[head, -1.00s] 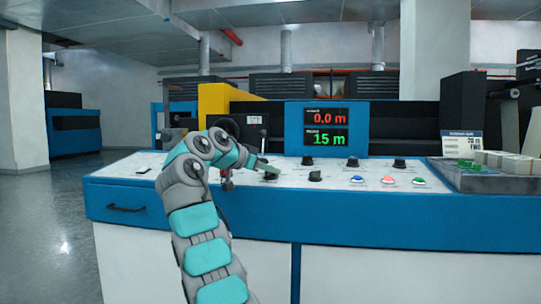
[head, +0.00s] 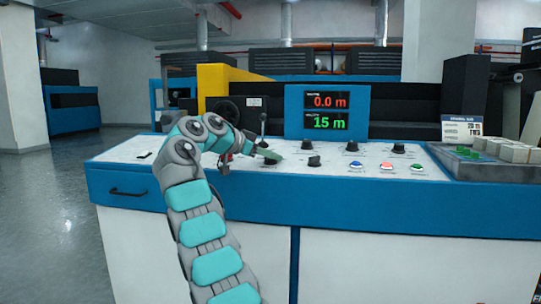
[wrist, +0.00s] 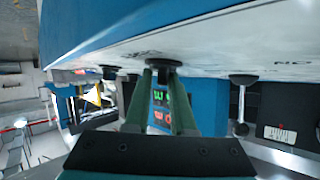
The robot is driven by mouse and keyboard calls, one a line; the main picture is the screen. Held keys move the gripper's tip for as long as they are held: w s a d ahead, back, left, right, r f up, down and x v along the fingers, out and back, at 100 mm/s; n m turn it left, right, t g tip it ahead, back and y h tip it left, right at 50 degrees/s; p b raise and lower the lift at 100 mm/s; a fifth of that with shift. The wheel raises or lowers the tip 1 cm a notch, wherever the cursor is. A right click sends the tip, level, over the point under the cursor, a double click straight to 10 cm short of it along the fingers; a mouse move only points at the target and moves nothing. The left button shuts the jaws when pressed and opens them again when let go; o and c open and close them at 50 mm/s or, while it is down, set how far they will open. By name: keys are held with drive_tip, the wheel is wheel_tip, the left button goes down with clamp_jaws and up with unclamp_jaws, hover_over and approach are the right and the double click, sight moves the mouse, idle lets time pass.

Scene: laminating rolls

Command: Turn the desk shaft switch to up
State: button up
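My gripper (head: 268,152) has slim green fingers and is at a black rotary knob (head: 271,160) on the left part of the white desk top. In the wrist view my gripper (wrist: 162,76) has its two fingertips on either side of the knob (wrist: 163,64), drawn in close on its grip. The knob's pointer direction is hidden by the fingers, and the lettering beside it is too small to read. I cannot tell which knob is labelled as the shaft switch.
Another black knob (head: 313,160) stands just right of my gripper. Blue, red and green buttons (head: 387,166) lie further right. A lever (head: 262,123) rises behind my gripper. A screen (head: 327,110) reads 0.0 m and 15 m. A tray (head: 463,167) holds pale blocks at the right.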

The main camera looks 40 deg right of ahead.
drive_tip(key=shift+o, duration=1.3)
drive_tip(key=shift+w, duration=0.1)
drive_tip(key=p+v, duration=0.1)
drive_tip(key=v, duration=0.7)
drive_tip(key=shift+f, duration=0.1)
